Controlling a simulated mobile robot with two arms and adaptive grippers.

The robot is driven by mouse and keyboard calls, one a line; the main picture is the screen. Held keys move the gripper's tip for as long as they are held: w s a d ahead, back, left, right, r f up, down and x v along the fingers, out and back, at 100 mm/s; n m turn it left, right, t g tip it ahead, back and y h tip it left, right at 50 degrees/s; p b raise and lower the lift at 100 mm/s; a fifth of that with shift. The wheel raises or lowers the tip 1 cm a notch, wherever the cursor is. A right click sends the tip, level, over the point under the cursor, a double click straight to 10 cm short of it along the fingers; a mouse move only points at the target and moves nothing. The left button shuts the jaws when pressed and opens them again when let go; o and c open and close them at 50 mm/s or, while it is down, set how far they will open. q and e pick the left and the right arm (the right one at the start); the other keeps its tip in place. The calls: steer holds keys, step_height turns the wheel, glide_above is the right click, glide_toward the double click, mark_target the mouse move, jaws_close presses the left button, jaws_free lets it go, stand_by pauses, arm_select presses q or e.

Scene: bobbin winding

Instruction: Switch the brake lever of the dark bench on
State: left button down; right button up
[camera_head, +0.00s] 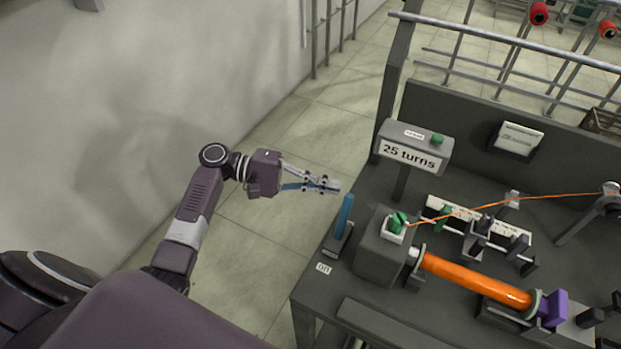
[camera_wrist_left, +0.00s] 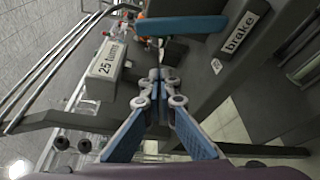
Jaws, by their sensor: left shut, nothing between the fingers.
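The dark bench (camera_head: 335,292) stands at the right of the head view. Its brake lever (camera_head: 344,217) is a blue bar standing up from a dark base at the bench's left corner. A small white label (camera_head: 323,268), perhaps "Off", lies on the bench in front of it. In the left wrist view the lever (camera_wrist_left: 180,26) crosses the top, beside the "brake" lettering (camera_wrist_left: 240,33). My left gripper (camera_head: 336,186) is shut and empty, close to the lever's upper end and apparently apart from it. In the wrist view its fingertips (camera_wrist_left: 160,76) meet below the lever.
A "25 turns" sign box (camera_head: 411,155) with a green button stands behind the lever. A grey block (camera_head: 383,255) and an orange roller (camera_head: 475,280) lie to its right. An orange thread crosses the bench. The floor left of the bench is clear.

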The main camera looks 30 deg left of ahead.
mark_target(343, 218)
arm_select(q)
steer(key=x, duration=0.3)
steer(key=shift+w+d+r+p, duration=0.1)
steer(key=shift+d+p, duration=0.2)
steer(key=shift+d, duration=0.1)
steer(key=s, duration=0.1)
steer(key=s+p, duration=0.1)
steer(key=s+r, duration=0.1)
steer(key=shift+s+a+p, duration=0.3)
steer(key=shift+s+p, duration=0.05)
steer(key=shift+s, duration=0.05)
arm_select(e)
step_height(343, 218, up, 3)
steer(key=shift+a+f, duration=0.1)
steer(key=shift+a, duration=0.05)
